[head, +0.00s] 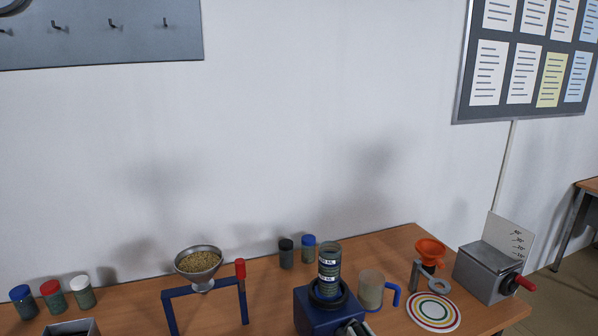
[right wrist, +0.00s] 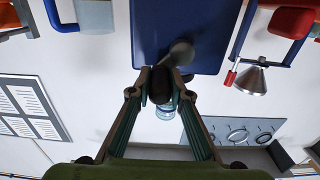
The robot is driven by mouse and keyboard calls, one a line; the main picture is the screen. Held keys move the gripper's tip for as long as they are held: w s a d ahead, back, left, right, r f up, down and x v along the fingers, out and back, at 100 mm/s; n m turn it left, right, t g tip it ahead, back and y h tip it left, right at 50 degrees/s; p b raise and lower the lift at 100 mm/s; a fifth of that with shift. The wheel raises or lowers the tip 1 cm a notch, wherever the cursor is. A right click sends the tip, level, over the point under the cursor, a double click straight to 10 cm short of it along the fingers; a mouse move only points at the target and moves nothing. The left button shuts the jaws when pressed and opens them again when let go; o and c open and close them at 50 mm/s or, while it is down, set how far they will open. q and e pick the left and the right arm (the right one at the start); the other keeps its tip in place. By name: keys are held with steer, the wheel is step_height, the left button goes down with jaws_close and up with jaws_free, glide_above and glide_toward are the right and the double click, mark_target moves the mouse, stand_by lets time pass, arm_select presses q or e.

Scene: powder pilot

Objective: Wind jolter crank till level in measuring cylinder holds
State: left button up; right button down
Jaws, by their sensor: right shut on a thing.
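The blue jolter (head: 316,312) stands on the bench at the bottom of the head view, cut off by the frame edge. The clear measuring cylinder (head: 328,268) stands upright in its dark round seat, with dark, whitish-marked bands on its wall; I cannot read the powder level. In the right wrist view the jolter's blue body (right wrist: 172,22) fills the top middle, with the grey crank arm (right wrist: 181,52) on it. My right gripper (right wrist: 165,88) is shut on the dark crank handle (right wrist: 161,84). It barely shows in the head view (head: 352,328). My left gripper is not in view.
A grain-filled funnel (head: 198,262) on a blue stand (head: 205,288) is left of the jolter. A mug (head: 370,290), a ringed disc (head: 434,312), an orange funnel (head: 430,252) and a grey box with a red-handled crank (head: 488,272) are right. Capped jars (head: 308,248) stand behind.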

steer(key=shift+s+a+r+p, duration=0.35)
steer(key=shift+a+r+p, duration=0.1)
steer(key=shift+a, duration=0.55)
steer(key=shift+f, duration=0.1)
steer(key=shift+s+a+f, duration=0.15)
steer(key=shift+s+a, duration=0.1)
steer(key=shift+a, duration=0.3)
steer(key=shift+s+a+f, duration=0.1)
steer(key=shift+s+a, duration=0.15)
steer(key=shift+a, duration=0.25)
steer(key=c, duration=2)
jaws_free()
steer(key=shift+w+d, duration=0.1)
steer(key=shift+r, duration=0.1)
